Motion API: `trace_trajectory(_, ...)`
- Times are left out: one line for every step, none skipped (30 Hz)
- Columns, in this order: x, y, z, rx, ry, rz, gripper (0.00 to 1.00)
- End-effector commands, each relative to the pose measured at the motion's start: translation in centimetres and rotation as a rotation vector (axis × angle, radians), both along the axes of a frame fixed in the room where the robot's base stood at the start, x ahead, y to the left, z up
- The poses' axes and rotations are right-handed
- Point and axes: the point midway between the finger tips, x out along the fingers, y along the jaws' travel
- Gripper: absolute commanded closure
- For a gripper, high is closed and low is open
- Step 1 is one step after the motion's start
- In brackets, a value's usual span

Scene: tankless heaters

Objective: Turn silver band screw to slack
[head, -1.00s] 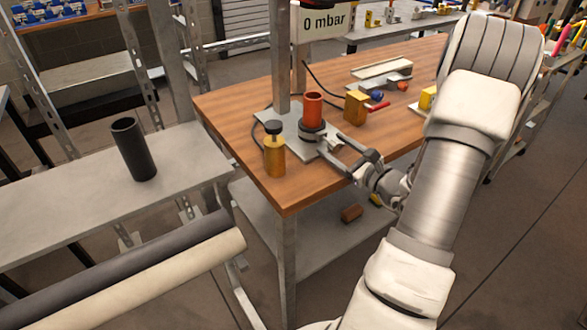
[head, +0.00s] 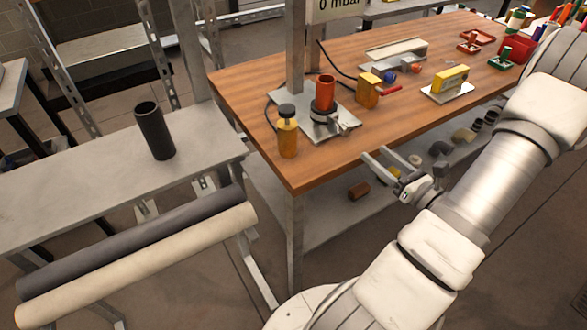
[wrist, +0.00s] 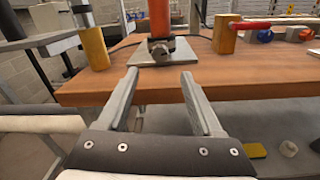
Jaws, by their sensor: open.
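The silver band (head: 325,114) is wrapped around the base of an upright orange-red pipe (head: 326,91) on a grey metal plate (head: 337,128) on the wooden bench. Its screw part (head: 345,128) sticks out toward the bench's front right side. In the wrist view the band (wrist: 160,48) is seen ahead, beyond the fingertips. My gripper (head: 389,158) is open and empty, off the front edge of the bench and apart from the band. It also shows in the wrist view (wrist: 160,82), with both fingers spread.
A yellow bottle with a dark cap (head: 287,132) stands left of the plate, and a yellow block (head: 368,92) stands right of it. A metal post (head: 295,50) rises behind. The bench edge (head: 340,168) lies between my gripper and the plate. A black tube (head: 155,131) stands on the grey side shelf.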

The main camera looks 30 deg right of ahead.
Motion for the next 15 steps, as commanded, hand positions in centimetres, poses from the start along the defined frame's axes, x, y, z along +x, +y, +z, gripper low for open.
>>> trace_trajectory(-1.1,-0.3,0.0,0.000,0.000,-0.004,0.33)
trace_trajectory(-1.7,-0.3,0.0,0.000,0.001,-0.005,0.33)
trace_trajectory(-2.5,-0.4,0.0,0.000,0.001,-0.005,0.33)
trace_trajectory(-3.1,-0.5,0.0,0.000,0.001,-0.004,0.33)
trace_trajectory(-3.7,-0.6,0.0,0.000,0.001,-0.005,0.33)
trace_trajectory(-4.4,-0.6,0.0,0.000,0.001,-0.004,0.33)
trace_trajectory(-5.1,-0.7,0.0,0.000,0.001,-0.005,0.33)
trace_trajectory(-5.7,-0.8,0.0,0.001,0.002,-0.004,0.33)
trace_trajectory(-4.7,0.2,0.7,-0.019,0.004,0.042,0.33)
trace_trajectory(-4.4,0.7,1.1,-0.030,0.008,0.068,0.33)
trace_trajectory(-4.1,1.1,1.3,-0.041,0.011,0.091,0.33)
trace_trajectory(-3.7,1.8,1.7,-0.054,0.015,0.124,0.33)
trace_trajectory(-3.4,2.3,2.0,-0.066,0.019,0.146,0.33)
trace_trajectory(-3.2,2.8,2.2,-0.076,0.023,0.169,0.33)
trace_trajectory(-2.8,3.4,2.6,-0.091,0.028,0.201,0.33)
